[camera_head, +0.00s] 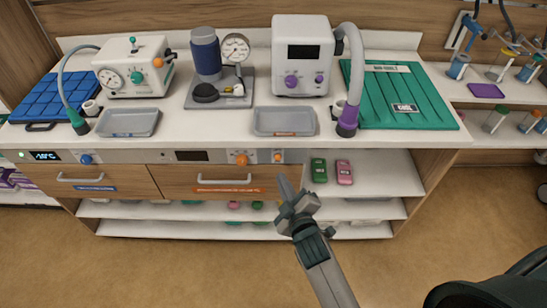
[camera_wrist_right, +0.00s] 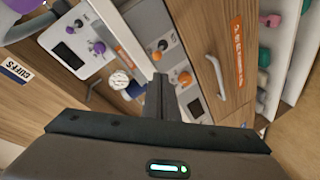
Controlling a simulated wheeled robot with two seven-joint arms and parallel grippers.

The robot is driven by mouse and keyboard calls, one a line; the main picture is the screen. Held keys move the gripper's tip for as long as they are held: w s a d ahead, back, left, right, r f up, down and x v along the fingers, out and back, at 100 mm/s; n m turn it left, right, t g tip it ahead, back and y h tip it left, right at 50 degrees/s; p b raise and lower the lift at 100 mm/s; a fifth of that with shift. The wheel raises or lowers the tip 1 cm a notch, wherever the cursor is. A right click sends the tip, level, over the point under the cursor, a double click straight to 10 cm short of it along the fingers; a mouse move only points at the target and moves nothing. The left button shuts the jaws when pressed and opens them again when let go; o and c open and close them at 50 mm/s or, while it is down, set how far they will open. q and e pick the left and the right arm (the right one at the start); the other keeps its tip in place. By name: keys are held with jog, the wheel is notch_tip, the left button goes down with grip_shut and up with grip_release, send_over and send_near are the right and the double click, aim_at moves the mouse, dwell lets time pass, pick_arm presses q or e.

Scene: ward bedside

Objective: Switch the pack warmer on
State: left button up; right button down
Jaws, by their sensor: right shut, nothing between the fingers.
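The pack warmer appears to be the drawer unit with the orange label (camera_head: 228,190) under the counter. Its control strip has a dark display (camera_head: 192,156), an orange knob (camera_head: 240,159) and a small switch with orange on it (camera_head: 277,156). In the wrist view the dark display (camera_wrist_right: 196,107), orange knob (camera_wrist_right: 185,78) and switch (camera_wrist_right: 165,46) show too. My right gripper (camera_head: 283,180) is shut and empty, in front of and just below the switch. Its fingers (camera_wrist_right: 160,88) point towards the strip; contact cannot be told. My left gripper is not in view.
A drawer handle (camera_head: 222,181) projects left of my gripper. Left is a similar unit with a lit display (camera_head: 45,156) and blue knob (camera_head: 85,159). Grey trays (camera_head: 284,134) and devices stand on the counter above. Green (camera_head: 319,170) and pink (camera_head: 344,172) items lie on the right shelf.

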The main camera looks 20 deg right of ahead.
aim_at(278, 156)
jog(key=shift+w+r, duration=0.1)
jog(key=shift+r, duration=0.4)
jog(key=shift+p+x, duration=1.3)
jog(key=shift+x, duration=3.7)
